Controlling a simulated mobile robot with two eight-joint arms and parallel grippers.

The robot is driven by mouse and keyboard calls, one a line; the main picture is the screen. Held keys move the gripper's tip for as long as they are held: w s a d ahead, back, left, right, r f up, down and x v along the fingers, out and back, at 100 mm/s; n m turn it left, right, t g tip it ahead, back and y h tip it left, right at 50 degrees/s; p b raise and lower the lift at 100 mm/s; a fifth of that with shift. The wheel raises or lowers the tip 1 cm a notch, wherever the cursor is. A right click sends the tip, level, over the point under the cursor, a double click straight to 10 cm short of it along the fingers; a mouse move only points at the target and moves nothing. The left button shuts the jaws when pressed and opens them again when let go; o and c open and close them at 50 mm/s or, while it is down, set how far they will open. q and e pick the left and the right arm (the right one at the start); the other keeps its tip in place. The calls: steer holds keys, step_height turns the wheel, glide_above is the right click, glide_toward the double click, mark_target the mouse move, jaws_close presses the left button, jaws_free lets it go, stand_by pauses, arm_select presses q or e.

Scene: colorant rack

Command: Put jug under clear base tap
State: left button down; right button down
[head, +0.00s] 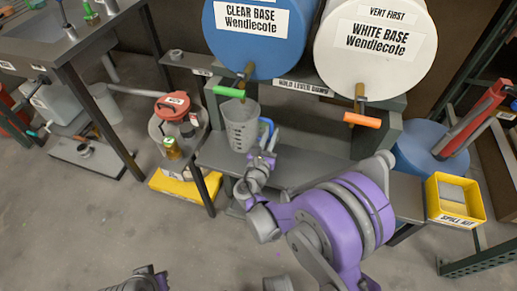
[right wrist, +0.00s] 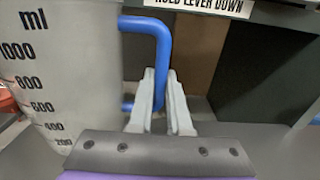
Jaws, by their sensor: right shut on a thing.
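The grey translucent jug (head: 241,130) with a blue handle (head: 267,129) is upright on or just above the grey shelf, below the clear base tap (head: 245,76) with its green lever (head: 228,92). The tap belongs to the blue clear base drum (head: 255,50). My right gripper (head: 263,158) is at the jug's handle side, shut on the handle. In the right wrist view, its fingers (right wrist: 160,105) meet at the blue handle (right wrist: 158,60), beside the jug's scale (right wrist: 70,80). Part of my left arm (head: 140,281) shows at the bottom edge; its jaw state is unclear.
The white base drum (head: 375,45) with an orange lever (head: 362,120) stands right of the clear base drum. A grey shelf (head: 310,160) lies below both. A red-lidded can (head: 172,105) is to the left, a yellow spill kit bin (head: 455,217) to the right.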

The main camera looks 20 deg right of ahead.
steer(key=shift+f+b, duration=0.85)
steer(key=shift+f, duration=2.3)
steer(key=shift+f, duration=0.1)
steer(key=c, duration=1.3)
jaws_free()
steer(key=shift+f, duration=0.15)
steer(key=o, duration=0.4)
steer(key=shift+o, duration=0.2)
steer(key=shift+r, duration=0.2)
